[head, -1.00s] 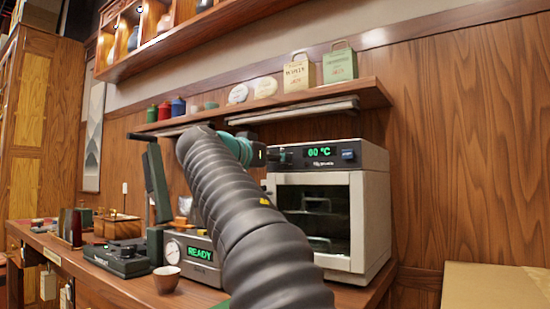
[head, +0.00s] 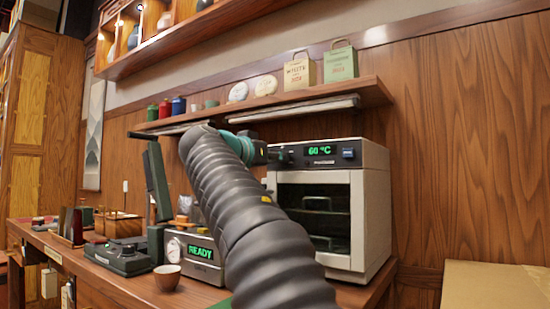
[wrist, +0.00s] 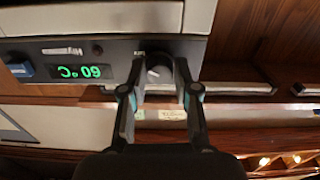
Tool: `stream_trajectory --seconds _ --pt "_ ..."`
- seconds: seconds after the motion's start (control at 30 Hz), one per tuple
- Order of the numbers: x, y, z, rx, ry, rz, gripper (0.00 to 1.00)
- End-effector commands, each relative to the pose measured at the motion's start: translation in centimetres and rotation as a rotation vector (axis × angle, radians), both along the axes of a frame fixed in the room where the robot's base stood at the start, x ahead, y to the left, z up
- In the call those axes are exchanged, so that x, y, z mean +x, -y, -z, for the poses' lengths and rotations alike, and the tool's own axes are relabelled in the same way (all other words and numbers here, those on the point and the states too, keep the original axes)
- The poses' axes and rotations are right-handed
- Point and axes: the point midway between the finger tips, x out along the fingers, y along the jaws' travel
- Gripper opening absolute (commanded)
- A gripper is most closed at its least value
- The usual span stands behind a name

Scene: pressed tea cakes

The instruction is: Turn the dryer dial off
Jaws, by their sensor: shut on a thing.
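The dryer (head: 378,220) is a pale box with a dark glass door, standing on the counter at the centre right of the head view. Its black top panel has a lit green display (head: 320,150) reading 60 °C; this display also shows upside down in the wrist view (wrist: 79,72). The dryer dial (wrist: 158,74) is a round knob on that panel, with a light mark on it. My gripper (wrist: 160,66) has a finger on each side of the dial and is shut on it. In the head view my gripper (head: 274,156) reaches the panel's left end, and the dial is hard to make out there.
A wooden shelf (head: 372,92) with bags and tins runs just above the dryer. A device (head: 205,275) with a READY display and a small cup (head: 167,277) stand on the counter to the left. A cardboard-coloured box (head: 495,290) is at the lower right.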

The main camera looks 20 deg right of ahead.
Motion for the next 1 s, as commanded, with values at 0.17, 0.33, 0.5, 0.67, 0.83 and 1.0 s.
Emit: stream_trajectory --seconds 0.17,0.33,0.5,0.67,0.83,1.0 --pt "0.05 -0.02 -0.17 -0.06 -0.089 -0.001 0.0" --pt "0.03 -0.05 -0.25 -0.141 -0.211 -0.002 0.0" --pt "0.02 -0.06 -0.3 -0.231 -0.346 -0.002 0.0" --pt "0.02 -0.06 -0.33 -0.316 -0.473 -0.002 0.0" --pt "-0.02 -0.06 -0.42 -0.405 -0.607 -0.003 0.0" --pt "0.01 -0.07 -0.45 -0.496 -0.743 -0.003 0.0"
